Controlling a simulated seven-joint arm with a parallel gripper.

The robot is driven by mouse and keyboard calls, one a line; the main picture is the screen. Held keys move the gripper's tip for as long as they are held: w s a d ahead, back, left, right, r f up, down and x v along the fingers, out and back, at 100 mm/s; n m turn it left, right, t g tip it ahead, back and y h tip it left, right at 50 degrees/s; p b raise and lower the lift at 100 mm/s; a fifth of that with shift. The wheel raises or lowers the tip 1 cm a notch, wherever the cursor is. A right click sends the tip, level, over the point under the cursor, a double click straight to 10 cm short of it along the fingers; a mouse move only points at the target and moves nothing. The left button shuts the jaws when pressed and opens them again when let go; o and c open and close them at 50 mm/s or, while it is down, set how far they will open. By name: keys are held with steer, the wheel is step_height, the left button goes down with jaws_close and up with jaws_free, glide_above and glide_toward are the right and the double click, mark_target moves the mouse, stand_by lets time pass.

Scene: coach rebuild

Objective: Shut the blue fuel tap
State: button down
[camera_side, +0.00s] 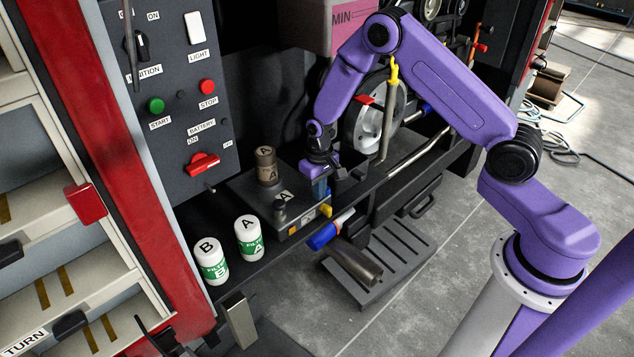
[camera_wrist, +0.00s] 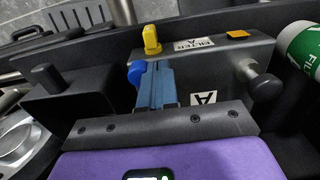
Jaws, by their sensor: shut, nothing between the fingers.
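A blue tap part (camera_wrist: 136,73) shows in the wrist view, just left of my fingertips and close against them; I cannot tell whether they touch. Most of it is hidden by the fingers, and its lever's angle cannot be read. A yellow tap handle (camera_wrist: 151,40) stands upright just beyond, on the dark filter block; it also shows in the side view (camera_side: 326,210). My gripper (camera_wrist: 155,85) is shut and empty, its blue-grey fingers pressed together at the block's edge. In the side view my gripper (camera_side: 319,186) points down beside the block, hiding the tap behind it.
The block (camera_side: 290,225) carries a knob (camera_wrist: 265,86) and a brown canister (camera_side: 266,165). White-green filters A (camera_side: 248,236) and B (camera_side: 211,262) stand left. A blue handle (camera_side: 425,108) is right of the wheel.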

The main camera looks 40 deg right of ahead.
steer(key=shift+d, duration=0.9)
steer(key=shift+s+d, duration=0.1)
steer(key=shift+d, duration=0.35)
steer(key=shift+w+d, duration=0.3)
steer(key=shift+d, duration=0.5)
stand_by(0.8)
step_height(320, 180, up, 7)
stand_by(1.1)
